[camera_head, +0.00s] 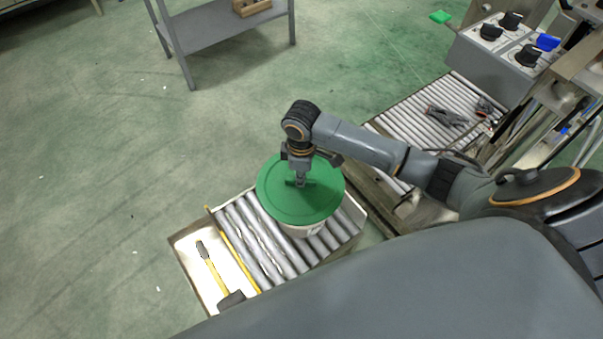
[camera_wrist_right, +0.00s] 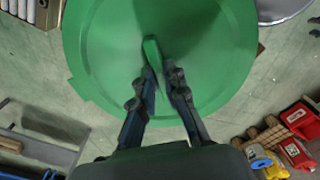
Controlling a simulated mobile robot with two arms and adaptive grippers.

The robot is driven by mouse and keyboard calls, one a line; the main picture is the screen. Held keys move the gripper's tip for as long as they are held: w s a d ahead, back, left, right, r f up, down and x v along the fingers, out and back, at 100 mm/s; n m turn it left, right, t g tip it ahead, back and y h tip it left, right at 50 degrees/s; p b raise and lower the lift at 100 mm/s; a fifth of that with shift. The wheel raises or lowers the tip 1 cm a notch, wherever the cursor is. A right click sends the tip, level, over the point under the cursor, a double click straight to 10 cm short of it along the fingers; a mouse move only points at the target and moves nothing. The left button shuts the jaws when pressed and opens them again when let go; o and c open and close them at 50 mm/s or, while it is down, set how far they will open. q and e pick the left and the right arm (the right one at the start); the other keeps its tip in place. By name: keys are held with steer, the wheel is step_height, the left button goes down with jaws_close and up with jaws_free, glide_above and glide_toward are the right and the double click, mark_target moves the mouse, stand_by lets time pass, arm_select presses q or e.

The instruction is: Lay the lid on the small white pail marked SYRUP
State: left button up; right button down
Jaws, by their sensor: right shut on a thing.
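The round green lid (camera_head: 322,199) is held by my right gripper (camera_head: 299,181) in the head view. The gripper is shut on the lid's raised handle at its middle. The wrist view also shows the lid (camera_wrist_right: 100,60), with the right gripper's fingers (camera_wrist_right: 161,72) closed on the green handle. A small white pail (camera_head: 303,231) shows under the lid's near edge, on the rollers. The lid hides most of the pail, and no marking is readable. I cannot tell whether the lid touches the rim. My left gripper is not in view.
The roller conveyor (camera_head: 258,247) carries the pail. A yellow-handled hammer (camera_head: 213,271) lies in a pale tray at its left. Tools (camera_head: 447,116) lie on another roller bed at right. A grey shelf (camera_head: 217,28) stands at the back. Open green floor lies left.

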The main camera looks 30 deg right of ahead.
steer(key=w+d+f+n+b, duration=0.1)
steer(key=w+f+n+b, duration=0.2)
steer(key=f, duration=0.5)
steer(key=w+d+f+n+b, duration=0.2)
steer(key=w+f+n+b, duration=0.1)
steer(key=f+n+b, duration=0.2)
step_height(320, 180, down, 3)
steer(key=shift+d+r+b, duration=0.15)
steer(key=shift+b, duration=0.8)
steer(key=shift+r+p, duration=0.1)
steer(key=shift+p, duration=0.2)
steer(key=shift+d+p, duration=0.1)
steer(key=shift+p, duration=0.35)
stand_by(1.0)
steer(key=shift+f, duration=0.85)
stand_by(1.6)
steer(key=c, duration=0.8)
jaws_free()
